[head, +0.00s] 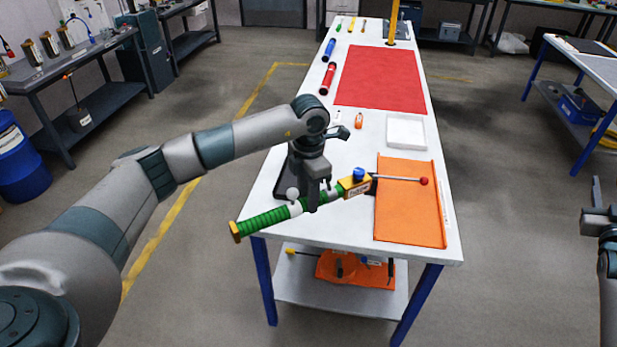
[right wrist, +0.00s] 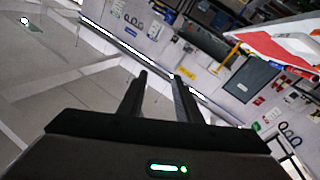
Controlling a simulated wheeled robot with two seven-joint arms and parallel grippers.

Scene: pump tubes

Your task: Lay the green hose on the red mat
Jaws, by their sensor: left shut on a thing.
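My left gripper (head: 314,198) is shut on the green hose (head: 264,220), over the near edge of the white table. The hose is tilted, with its yellow-capped end down at the left, beyond the table edge. At its other end is a yellow block (head: 356,185) with a blue knob and a thin rod with a red tip. The red mat (head: 380,80) lies flat and bare on the far half of the table. My right gripper (right wrist: 160,95) is open and empty in the right wrist view; in the head view part of it shows at the right edge, away from the table.
An orange mat (head: 409,222) lies at the near right of the table, with a white tray (head: 405,131) behind it.

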